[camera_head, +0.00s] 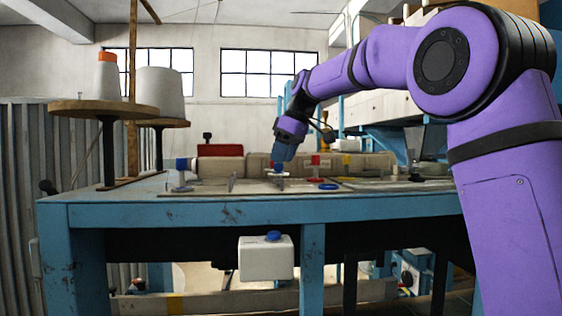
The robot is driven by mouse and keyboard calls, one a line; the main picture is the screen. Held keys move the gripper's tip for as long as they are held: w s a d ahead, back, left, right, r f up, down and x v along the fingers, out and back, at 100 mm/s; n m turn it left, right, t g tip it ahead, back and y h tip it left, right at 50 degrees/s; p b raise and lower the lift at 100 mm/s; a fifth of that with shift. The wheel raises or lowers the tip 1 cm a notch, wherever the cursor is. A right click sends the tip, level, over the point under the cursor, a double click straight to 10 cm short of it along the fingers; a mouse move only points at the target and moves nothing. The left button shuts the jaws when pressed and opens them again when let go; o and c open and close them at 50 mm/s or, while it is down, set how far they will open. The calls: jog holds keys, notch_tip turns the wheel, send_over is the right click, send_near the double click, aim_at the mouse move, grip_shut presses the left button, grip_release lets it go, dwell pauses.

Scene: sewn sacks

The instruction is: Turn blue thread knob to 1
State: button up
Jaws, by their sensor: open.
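My gripper (281,163) points down over the middle of the blue table, at the far end of my purple arm. It is open; its fingers are small and hard to make out. A small blue knob-like part (278,168) with white beneath it shows right at the fingertips. I cannot tell whether the fingers touch it. Any number marks are too small to read. Another blue part with a white piece (183,164) stands at the table's left. I cannot tell for certain which blue part is the thread knob.
A red-topped post (315,161) and a flat blue ring (329,187) are right of my gripper. Rolled sacks (345,165) lie behind. Thread cones (161,93) stand on round wooden discs at left. A white box with a blue top button (266,259) hangs below the table edge (130,212).

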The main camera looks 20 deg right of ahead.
jog(key=shift+x, duration=0.9)
jog(key=c, duration=0.9)
jog(key=m+t+h, duration=0.1)
jog(key=m, duration=0.2)
jog(key=shift+s+a+m, duration=0.1)
jog(key=shift+a+m, duration=0.05)
jog(key=shift+m, duration=0.25)
jog(key=shift+m+t+h, duration=0.3)
jog(key=shift+m+h, duration=0.4)
jog(key=shift+m, duration=1.2)
